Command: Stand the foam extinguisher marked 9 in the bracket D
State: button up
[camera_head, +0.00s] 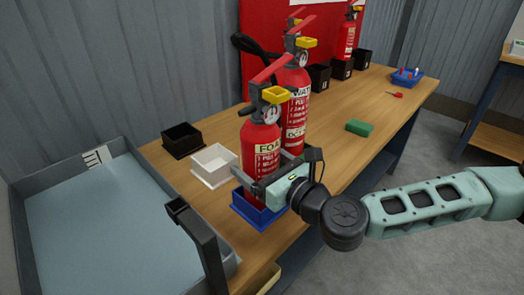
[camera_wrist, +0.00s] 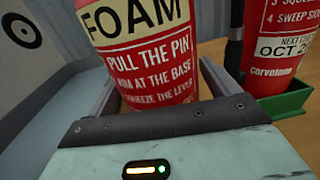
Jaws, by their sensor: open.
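A red extinguisher with a cream FOAM label (camera_head: 262,140) stands upright in a blue bracket (camera_head: 258,214) near the front of the bench. Its label (camera_wrist: 150,60) fills the middle of the wrist view. I cannot see a number 9 on it. My gripper (camera_head: 268,175) is open, with its fingers on either side of the extinguisher's lower body, just above the bracket. Whether the fingers touch it I cannot tell. No bracket letter is readable, so I cannot tell which one is D.
A white bracket (camera_head: 214,166) and a black bracket (camera_head: 182,141) stand empty at left. A second extinguisher (camera_head: 297,110) stands close behind, in a green bracket (camera_wrist: 285,104). Black brackets (camera_head: 318,79) line the back. A green block (camera_head: 359,127) and a blue tray (camera_head: 408,78) lie right.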

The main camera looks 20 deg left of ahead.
aim_at(261, 136)
jog(key=c, duration=1.3)
jog(key=shift+r+p, duration=2.4)
jog(key=shift+r, duration=1.1)
